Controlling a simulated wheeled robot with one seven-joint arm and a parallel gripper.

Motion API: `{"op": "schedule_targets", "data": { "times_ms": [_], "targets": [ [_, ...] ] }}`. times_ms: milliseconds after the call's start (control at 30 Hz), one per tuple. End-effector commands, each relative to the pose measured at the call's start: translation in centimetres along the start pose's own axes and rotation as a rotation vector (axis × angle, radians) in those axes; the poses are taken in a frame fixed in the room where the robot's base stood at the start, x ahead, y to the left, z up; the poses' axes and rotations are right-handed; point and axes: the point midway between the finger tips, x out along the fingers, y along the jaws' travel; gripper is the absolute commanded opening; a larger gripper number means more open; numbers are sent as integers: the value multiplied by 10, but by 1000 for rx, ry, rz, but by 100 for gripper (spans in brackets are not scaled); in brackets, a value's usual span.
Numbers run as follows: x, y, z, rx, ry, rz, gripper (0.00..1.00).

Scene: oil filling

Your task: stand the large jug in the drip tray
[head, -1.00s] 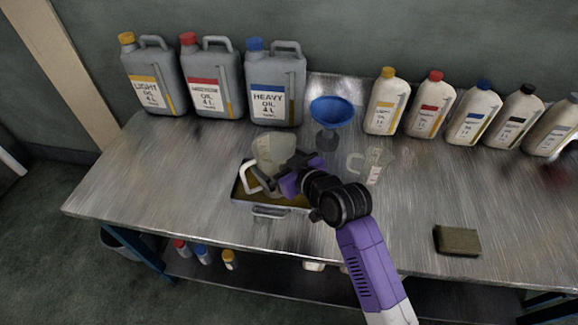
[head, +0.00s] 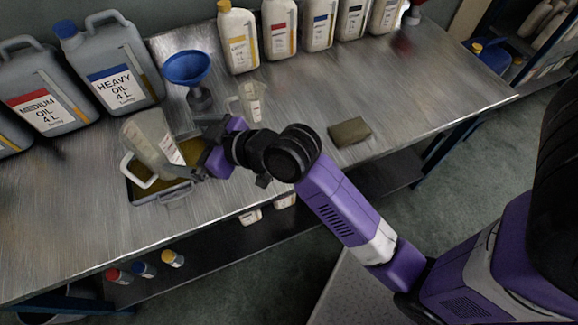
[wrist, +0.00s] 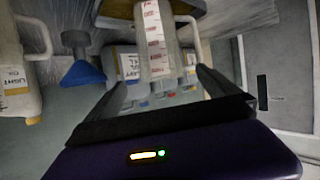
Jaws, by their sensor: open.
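The large jug (head: 150,140), clear with a white handle, stands in the drip tray (head: 150,197) on the metal bench. It looks upright, leaning in the picture only as the turned view does. Its base is partly hidden by the tray's rim. My gripper (head: 199,150) is open just right of the jug, its two fingers apart and nothing held. In the wrist view the jug (wrist: 157,45) with red markings shows upside down between and beyond the open fingers (wrist: 162,88). The tray shows at the top there.
A smaller clear jug (head: 250,101) stands right of the tray, behind my wrist. A blue funnel (head: 187,67) stands behind. Large grey oil cans (head: 110,75) and several white bottles (head: 278,28) line the back. A brown block (head: 349,132) lies at right; bench around it is clear.

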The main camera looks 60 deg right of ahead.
Motion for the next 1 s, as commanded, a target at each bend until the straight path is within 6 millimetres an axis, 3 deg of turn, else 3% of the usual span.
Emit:
{"op": "schedule_targets", "data": {
  "times_ms": [133, 267, 400, 600, 800, 1000],
  "targets": [
    [-5, -2, 11, 8, -5, 10, 100],
    [-26, -8, 41, 29, -9, 44, 100],
    [-64, -16, 80, 54, -3, 94, 100],
    [-128, -30, 117, 75, 20, 145, 100],
    [-198, -48, 133, 84, 53, 165, 100],
    [-258, -66, 129, 92, 89, 158, 100]
  ]
}}
